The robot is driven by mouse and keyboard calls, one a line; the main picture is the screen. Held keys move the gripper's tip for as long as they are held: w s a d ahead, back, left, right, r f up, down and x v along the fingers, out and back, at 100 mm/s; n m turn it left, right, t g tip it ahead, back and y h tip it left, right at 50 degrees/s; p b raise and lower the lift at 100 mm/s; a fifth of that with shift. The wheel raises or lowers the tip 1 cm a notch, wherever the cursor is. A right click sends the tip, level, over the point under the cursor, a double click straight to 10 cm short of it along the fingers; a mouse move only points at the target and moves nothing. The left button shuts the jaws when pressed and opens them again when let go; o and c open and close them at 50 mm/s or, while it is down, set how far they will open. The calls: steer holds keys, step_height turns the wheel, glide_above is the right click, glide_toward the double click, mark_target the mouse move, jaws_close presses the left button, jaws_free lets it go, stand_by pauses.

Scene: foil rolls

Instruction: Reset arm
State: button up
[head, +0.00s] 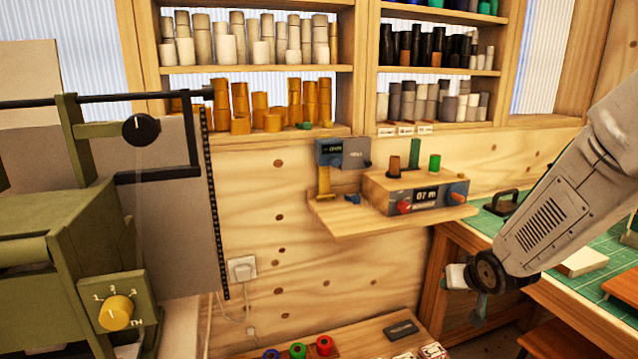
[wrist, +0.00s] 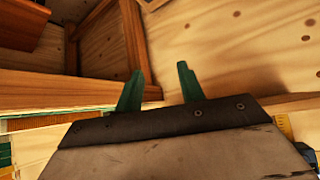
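My arm reaches in from the right side of the head view, angled down to the left. My gripper (wrist: 158,88) shows in the wrist view as two green fingers standing apart with nothing between them. In the head view my gripper (head: 481,306) hangs low beside the workbench, small and partly hidden by the wrist. The wrist view looks past the fingers at wooden panels and a bench frame.
A small wooden shelf (head: 390,222) on the wall holds a box with a display (head: 426,196). A green machine (head: 60,250) stands at the left. The bench with a green mat (head: 590,285) is at the right. Coloured rolls (head: 298,350) lie on a low table below.

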steer(key=s+a+r+g, duration=0.2)
steer(key=s+r, duration=0.3)
steer(key=s, duration=0.6)
steer(key=s+a+r+g, duration=0.2)
steer(key=s+r, duration=0.3)
steer(key=s, duration=0.6)
steer(key=s+a+r+n+g, duration=0.1)
steer(key=s+r, duration=0.4)
steer(key=s, duration=0.6)
steer(key=shift+a+r+g, duration=0.3)
steer(key=shift+a+g, duration=0.2)
steer(key=shift+g, duration=0.6)
